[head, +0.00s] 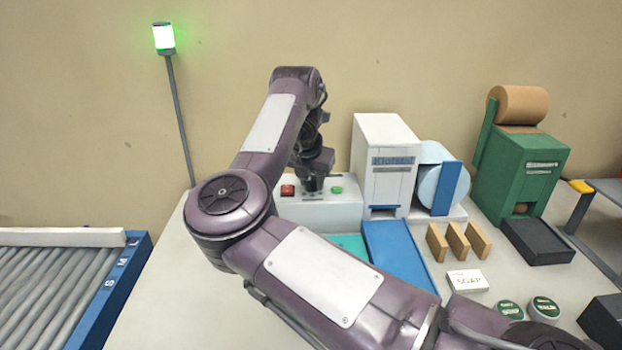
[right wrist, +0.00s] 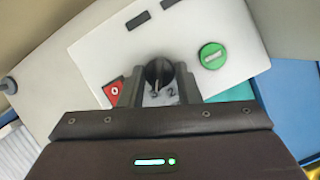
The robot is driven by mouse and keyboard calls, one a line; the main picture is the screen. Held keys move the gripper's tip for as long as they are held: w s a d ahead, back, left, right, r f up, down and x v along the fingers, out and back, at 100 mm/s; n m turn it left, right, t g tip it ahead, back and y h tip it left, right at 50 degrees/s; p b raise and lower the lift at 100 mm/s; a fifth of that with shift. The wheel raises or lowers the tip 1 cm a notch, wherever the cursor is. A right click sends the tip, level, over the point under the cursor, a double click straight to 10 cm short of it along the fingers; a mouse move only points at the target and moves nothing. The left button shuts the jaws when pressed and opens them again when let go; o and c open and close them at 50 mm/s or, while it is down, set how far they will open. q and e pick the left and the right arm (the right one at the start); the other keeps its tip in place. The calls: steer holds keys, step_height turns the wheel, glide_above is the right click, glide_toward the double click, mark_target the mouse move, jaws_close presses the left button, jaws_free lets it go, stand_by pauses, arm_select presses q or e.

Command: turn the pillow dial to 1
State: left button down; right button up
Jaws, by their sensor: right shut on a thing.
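The pillow dial (right wrist: 159,72) is a black round knob on a white control panel (head: 345,214). My right gripper (right wrist: 160,88) is shut on the dial, with one finger on each side of it in the right wrist view. A digit 2 shows beside the knob's lower edge; a mark next to it is hard to read, and I cannot tell the exact setting. In the head view my right gripper (head: 314,186) points down at the panel between the red and green buttons and hides the dial. My left gripper is not in view.
A red button (head: 287,190) and a green button (head: 336,190) flank the dial closely. A white machine (head: 384,160) with a blue chute (head: 398,255) stands to the right. A lamp on a pole (head: 164,38) glows green. A roller conveyor (head: 50,285) lies at left.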

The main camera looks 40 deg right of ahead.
steer(key=n, duration=0.1)
steer(key=n+t+y+p, duration=0.1)
steer(key=n, duration=0.1)
steer(key=shift+s+d+r+n, duration=0.1)
steer(key=shift+r+n, duration=0.1)
steer(key=shift+n, duration=0.1)
steer(key=n+y+p, duration=0.1)
steer(key=n+p, duration=0.1)
steer(key=shift+d+r+n+t+p, duration=0.1)
steer(key=shift+n+t+p, duration=0.2)
steer(key=shift+n+p, duration=0.1)
steer(key=n+y+p, duration=0.1)
steer(key=n+p, duration=0.1)
steer(key=n+y+p, duration=0.1)
steer(key=n+p, duration=0.1)
steer(key=p, duration=0.1)
steer(key=n+p, duration=0.3)
steer(key=shift+d+y, duration=0.25)
steer(key=shift+y, duration=0.15)
steer(key=shift+n+y+p, duration=0.3)
steer(key=shift+n+p, duration=0.6)
steer(key=shift+p, duration=0.1)
steer(key=shift+f+n+p, duration=0.2)
steer(key=shift+n+p, duration=0.3)
steer(key=o, duration=1)
steer(key=shift+c, duration=0.2)
